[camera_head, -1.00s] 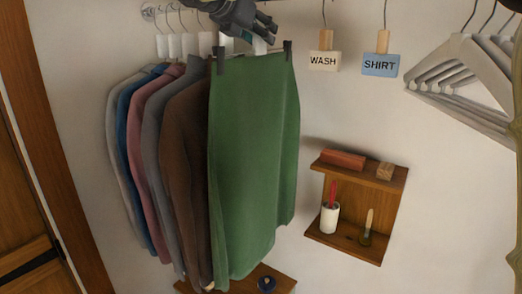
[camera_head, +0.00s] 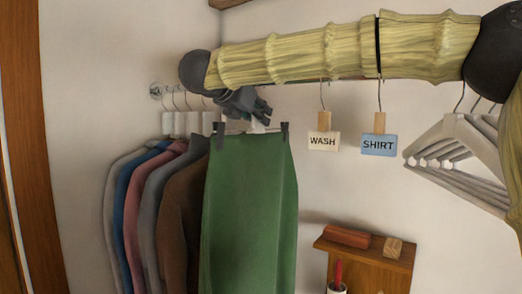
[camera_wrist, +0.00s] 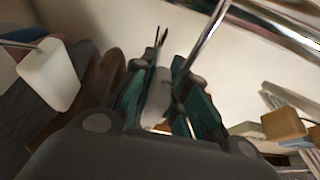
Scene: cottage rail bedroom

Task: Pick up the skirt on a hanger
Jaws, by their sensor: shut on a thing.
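The green skirt (camera_head: 250,215) hangs from a hanger by two dark clips, in front of the brown garment at the right end of the row of clothes. My gripper (camera_head: 262,112) is at the top of this hanger, above the skirt's waist. In the wrist view my gripper (camera_wrist: 160,95) has its fingers on both sides of the pale hanger top (camera_wrist: 157,88), shut on it. A metal hook or rod passes close by the fingers there. The head view does not clearly show whether the hook still rests on the rail.
Several garments (camera_head: 145,205) hang close on the left. WASH (camera_head: 323,141) and SHIRT (camera_head: 379,145) tags hang to the right, then empty hangers (camera_head: 455,155). A wooden wall shelf (camera_head: 372,262) with small items is below right. My arm crosses the top.

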